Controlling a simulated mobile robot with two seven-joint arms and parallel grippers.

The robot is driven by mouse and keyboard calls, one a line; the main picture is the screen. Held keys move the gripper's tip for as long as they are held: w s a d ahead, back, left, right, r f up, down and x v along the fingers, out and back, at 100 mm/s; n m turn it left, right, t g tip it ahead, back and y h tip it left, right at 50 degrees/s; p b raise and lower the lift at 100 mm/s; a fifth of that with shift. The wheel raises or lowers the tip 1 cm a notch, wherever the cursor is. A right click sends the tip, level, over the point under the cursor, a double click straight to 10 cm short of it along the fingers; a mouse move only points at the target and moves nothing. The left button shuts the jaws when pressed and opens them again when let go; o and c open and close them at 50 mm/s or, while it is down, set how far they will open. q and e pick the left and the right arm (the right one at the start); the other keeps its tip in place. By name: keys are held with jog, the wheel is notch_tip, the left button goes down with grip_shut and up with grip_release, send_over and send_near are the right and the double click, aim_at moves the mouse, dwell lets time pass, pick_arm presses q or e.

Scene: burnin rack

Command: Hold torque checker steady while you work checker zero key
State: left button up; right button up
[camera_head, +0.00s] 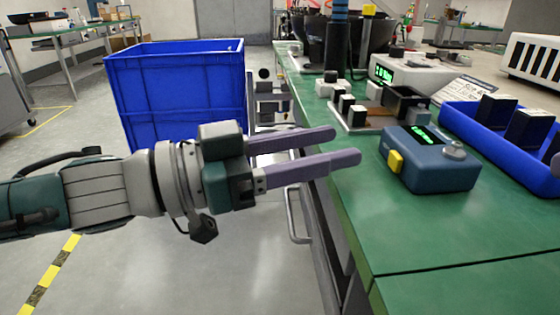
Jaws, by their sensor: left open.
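The torque checker (425,172) is a blue box with a lit green display and a grey round fitting on top. It sits on the green bench near its left edge. A yellow key (395,161), which looks like the zero key, is on the checker's left side. My left gripper (346,146) comes in from the left, its two purple-grey fingers open with nothing between them. Its fingertips point at the checker's yellow key side and stop short of it, apart from the checker. My right gripper is not in view.
A blue tray (472,138) with black blocks stands right of the checker. Behind are a small fixture board (352,119) and a white device with a green display (428,70). A large blue bin (180,100) stands on the floor left. The bench front (400,235) is clear.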

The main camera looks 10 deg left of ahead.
aim_at(460, 145)
pick_arm(q)
jog(key=s+a+g, duration=0.1)
jog(key=s+a+g+h, duration=0.1)
jog(key=s+a+f+m+g, duration=0.1)
jog(key=a+g, duration=0.1)
jog(key=shift+h, duration=0.3)
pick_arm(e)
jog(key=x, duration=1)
pick_arm(q)
jog(key=shift+d, duration=0.1)
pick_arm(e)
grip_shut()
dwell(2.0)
